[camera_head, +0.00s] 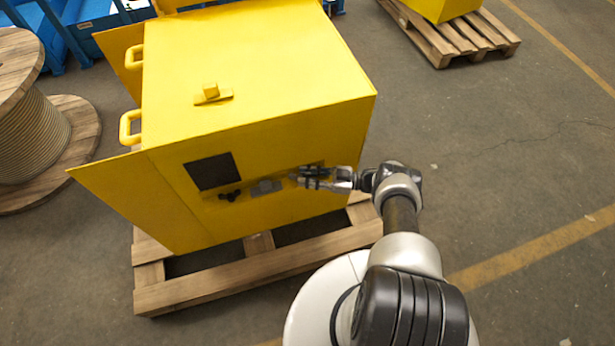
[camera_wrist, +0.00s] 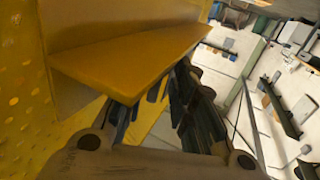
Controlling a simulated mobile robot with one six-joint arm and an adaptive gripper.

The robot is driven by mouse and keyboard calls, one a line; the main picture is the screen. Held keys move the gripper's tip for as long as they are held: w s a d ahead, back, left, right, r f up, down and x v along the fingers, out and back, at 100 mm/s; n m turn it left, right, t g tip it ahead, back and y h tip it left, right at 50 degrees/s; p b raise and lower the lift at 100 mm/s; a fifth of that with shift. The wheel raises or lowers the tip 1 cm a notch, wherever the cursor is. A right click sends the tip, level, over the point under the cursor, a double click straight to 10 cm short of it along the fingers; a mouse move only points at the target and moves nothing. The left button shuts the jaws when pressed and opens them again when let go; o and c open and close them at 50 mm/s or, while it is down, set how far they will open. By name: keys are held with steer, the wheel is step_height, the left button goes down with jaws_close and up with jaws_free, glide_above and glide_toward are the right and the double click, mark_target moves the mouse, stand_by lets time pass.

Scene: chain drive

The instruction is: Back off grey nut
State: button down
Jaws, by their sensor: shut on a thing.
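A yellow machine housing (camera_head: 250,80) stands on a wooden pallet. Its front panel holds a black square opening (camera_head: 211,172), small dark round fittings (camera_head: 230,195) and a grey block (camera_head: 266,187). My gripper (camera_head: 302,178) reaches in from the right, with its fingertips at the panel to the right of that block. In the wrist view my gripper's dark fingers (camera_wrist: 160,92) run up under a yellow ledge (camera_wrist: 135,62). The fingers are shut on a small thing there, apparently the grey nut. The nut is hidden by the fingers and the ledge.
The pallet (camera_head: 255,272) sticks out below the housing. A yellow door stands open on the left side. A wooden cable reel (camera_head: 40,135) stands at the far left. Another pallet (camera_head: 450,40) is at the back right. The floor to the right is clear.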

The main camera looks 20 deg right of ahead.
mark_target(307, 174)
steer(key=shift+a+f, duration=0.1)
steer(key=shift+a, duration=0.05)
steer(key=c, duration=1.6)
jaws_free()
steer(key=shift+r, duration=0.75)
step_height(307, 174, up, 9)
steer(key=shift+f, duration=0.2)
steer(key=shift+c, duration=0.4)
